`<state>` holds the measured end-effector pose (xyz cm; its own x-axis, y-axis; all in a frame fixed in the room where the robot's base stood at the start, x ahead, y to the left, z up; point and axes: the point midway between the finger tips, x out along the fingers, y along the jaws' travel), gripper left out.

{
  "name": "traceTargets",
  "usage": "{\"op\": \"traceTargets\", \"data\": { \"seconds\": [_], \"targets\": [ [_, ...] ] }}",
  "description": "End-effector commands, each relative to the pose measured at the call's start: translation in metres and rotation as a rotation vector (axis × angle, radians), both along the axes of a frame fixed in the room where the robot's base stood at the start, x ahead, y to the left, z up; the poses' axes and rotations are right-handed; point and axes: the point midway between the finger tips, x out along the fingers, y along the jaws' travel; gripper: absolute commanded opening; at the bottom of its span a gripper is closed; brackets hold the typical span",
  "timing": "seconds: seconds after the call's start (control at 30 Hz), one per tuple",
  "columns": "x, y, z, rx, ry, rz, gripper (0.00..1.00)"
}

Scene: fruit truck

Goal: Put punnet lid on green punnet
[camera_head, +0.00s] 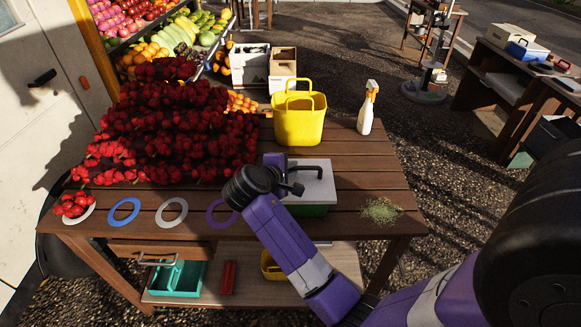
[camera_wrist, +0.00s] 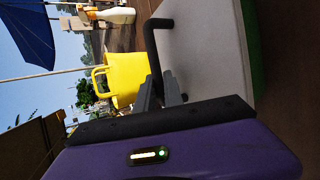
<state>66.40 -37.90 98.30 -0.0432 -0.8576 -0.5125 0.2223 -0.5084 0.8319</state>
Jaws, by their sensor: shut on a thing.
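The punnet lid (camera_head: 318,188) is a pale grey-white plate with a black bar handle (camera_head: 305,168). It lies over the green punnet (camera_head: 313,210), whose front wall shows just below the lid's edge in the head view. Whether the lid is fully seated cannot be told. My gripper (camera_head: 289,188) reaches in from the left side and is shut on the lid's handle. In the wrist view, my gripper (camera_wrist: 161,94) closes on the black handle (camera_wrist: 152,45), with the lid (camera_wrist: 215,60) beside it and a green strip of the punnet (camera_wrist: 256,30) along its edge.
A yellow basket (camera_head: 298,125) and a spray bottle (camera_head: 367,108) stand behind on the wooden table (camera_head: 350,160). Red fruit (camera_head: 170,125) is heaped at left. Coloured rings (camera_head: 172,210) lie along the front edge. Green clippings (camera_head: 381,210) lie right of the punnet.

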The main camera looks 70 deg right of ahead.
Motion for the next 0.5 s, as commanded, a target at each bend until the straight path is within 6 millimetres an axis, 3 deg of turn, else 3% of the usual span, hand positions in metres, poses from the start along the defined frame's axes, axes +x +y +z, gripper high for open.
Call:
{"op": "traceTargets", "data": {
  "seconds": [0.3, 0.33, 0.4, 0.43, 0.5],
  "targets": [
    [-0.0001, 0.0000, -0.0036, 0.000, 0.000, 0.000, 0.00],
    [0.0000, 0.0000, -0.0033, 0.000, 0.000, 0.000, 0.16],
    [-0.0001, -0.0001, -0.0032, 0.000, 0.000, 0.000, 0.30],
    [-0.0001, 0.0000, -0.0032, 0.000, 0.000, 0.000, 0.36],
    [-0.0001, 0.0001, -0.0034, 0.000, 0.000, 0.000, 0.38]
  ]
}}
